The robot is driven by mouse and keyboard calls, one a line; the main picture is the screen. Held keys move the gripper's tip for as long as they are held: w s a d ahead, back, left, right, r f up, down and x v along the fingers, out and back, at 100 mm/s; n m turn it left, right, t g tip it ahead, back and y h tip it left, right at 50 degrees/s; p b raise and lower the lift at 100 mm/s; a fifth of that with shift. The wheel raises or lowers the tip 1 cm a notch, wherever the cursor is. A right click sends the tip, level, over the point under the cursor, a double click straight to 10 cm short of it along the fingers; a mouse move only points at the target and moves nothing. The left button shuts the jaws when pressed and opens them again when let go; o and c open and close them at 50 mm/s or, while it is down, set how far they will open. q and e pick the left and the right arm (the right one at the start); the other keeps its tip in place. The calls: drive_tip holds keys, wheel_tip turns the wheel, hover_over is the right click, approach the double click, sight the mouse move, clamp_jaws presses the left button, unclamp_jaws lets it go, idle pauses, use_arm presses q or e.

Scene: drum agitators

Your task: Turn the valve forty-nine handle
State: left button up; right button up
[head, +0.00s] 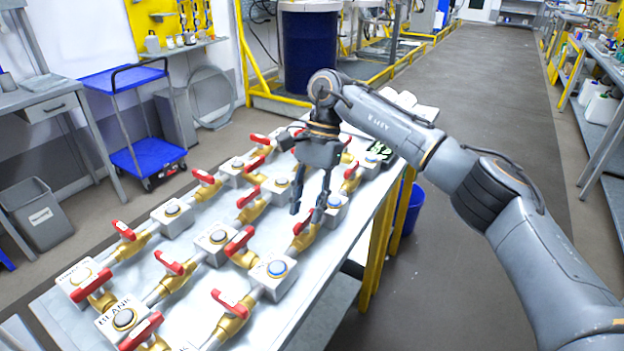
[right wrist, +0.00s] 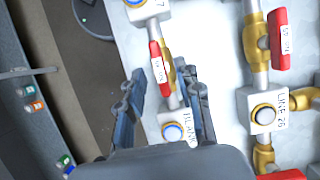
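Several brass valves with red handles stand in rows on a white table. My right gripper (head: 308,207) hangs fingers-down over the row along the table's right side. Its two fingers are apart and empty. A red handle (head: 303,224) on a brass valve sits just below the fingertips. In the right wrist view this red handle (right wrist: 156,68) lies ahead of and between the open fingers (right wrist: 165,95), seemingly apart from them. Its white label is too small to read, so I cannot tell which valve is forty-nine. My left gripper is not in view.
White boxes with round buttons, such as a blue-buttoned one (head: 275,270), stand between the valves. Another red handle (right wrist: 279,38) is close beside the row. A blue cart (head: 130,110) stands left of the table; a blue bin (head: 413,208) stands right. The aisle floor is clear.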

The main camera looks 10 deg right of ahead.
drive_tip(key=v, duration=1.1)
